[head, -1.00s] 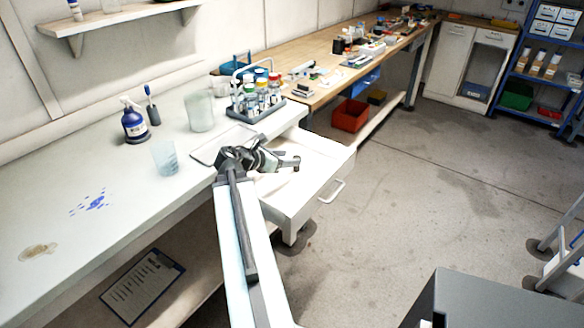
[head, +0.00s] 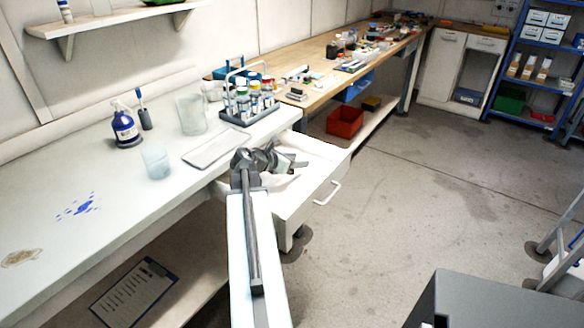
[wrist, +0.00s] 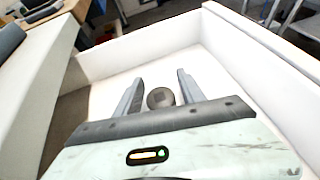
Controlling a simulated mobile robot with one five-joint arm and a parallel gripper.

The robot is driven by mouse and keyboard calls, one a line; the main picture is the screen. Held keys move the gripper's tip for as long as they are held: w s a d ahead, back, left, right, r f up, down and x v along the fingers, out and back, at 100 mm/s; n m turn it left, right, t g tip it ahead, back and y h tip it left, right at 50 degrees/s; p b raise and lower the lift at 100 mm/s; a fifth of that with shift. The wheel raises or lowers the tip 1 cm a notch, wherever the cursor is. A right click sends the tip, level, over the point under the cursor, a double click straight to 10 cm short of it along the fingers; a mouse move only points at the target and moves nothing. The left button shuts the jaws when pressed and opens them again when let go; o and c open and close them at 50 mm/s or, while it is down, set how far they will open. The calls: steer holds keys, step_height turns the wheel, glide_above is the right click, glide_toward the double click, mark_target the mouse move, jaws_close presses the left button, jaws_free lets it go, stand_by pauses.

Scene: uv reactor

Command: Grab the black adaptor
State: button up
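A small dark, rounded piece (wrist: 161,98), which looks like the black adaptor, lies on the white floor of the open drawer (wrist: 125,57). My gripper (wrist: 158,82) is open inside the drawer. In the wrist view its two grey fingers stand on either side of the dark piece, with visible gaps, so it is not clamped. I cannot tell how far the fingers are above it. In the head view my gripper (head: 298,164) reaches over the open drawer (head: 318,196), and the piece cannot be made out there.
The drawer walls surround my gripper closely. On the white bench are a flat tray (head: 213,148), a bottle rack (head: 248,104), a beaker (head: 191,115), a cup (head: 157,162) and a blue bottle (head: 125,126).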

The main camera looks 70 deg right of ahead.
jaws_close()
step_height(320, 180, up, 10)
steer(key=p, duration=1)
steer(key=shift+r, duration=0.25)
